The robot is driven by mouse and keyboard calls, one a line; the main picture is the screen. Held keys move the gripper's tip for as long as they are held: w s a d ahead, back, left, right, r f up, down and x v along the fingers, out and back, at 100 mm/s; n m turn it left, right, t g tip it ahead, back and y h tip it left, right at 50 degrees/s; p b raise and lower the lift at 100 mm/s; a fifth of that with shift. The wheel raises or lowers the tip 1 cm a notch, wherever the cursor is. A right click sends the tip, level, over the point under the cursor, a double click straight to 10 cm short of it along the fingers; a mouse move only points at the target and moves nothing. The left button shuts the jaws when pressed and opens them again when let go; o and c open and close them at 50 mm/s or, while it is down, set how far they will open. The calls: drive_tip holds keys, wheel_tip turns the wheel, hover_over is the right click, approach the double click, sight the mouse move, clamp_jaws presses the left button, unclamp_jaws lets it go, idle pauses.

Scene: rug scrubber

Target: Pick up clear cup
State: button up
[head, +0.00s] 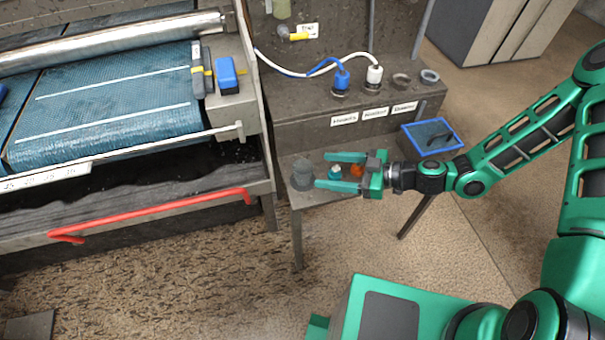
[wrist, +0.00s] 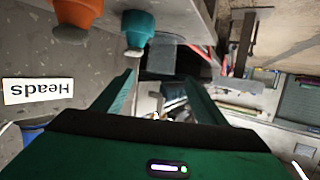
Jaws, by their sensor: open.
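The clear cup (head: 302,175) looks grey and see-through. It stands at the left end of the small side shelf (head: 322,198). My gripper (head: 323,170) is open and empty, its two green fingers pointing left towards the cup. The fingertips end just to the right of the cup in the head view. In the wrist view, which looks upside down, the cup (wrist: 162,55) shows beyond and between the fingertips (wrist: 159,77). I cannot tell the exact gap between fingertips and cup.
A teal item (head: 335,173) and an orange item (head: 357,170) stand on the shelf near the fingers; both show in the wrist view, teal (wrist: 138,28) and orange (wrist: 78,12). A blue-rimmed tray (head: 455,147) lies right. A red rail (head: 150,214) fronts the machine.

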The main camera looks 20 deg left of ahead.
sight(309, 169)
drive_tip(key=shift+x, duration=3.3)
drive_tip(key=shift+c, duration=0.3)
drive_tip(key=c, duration=1)
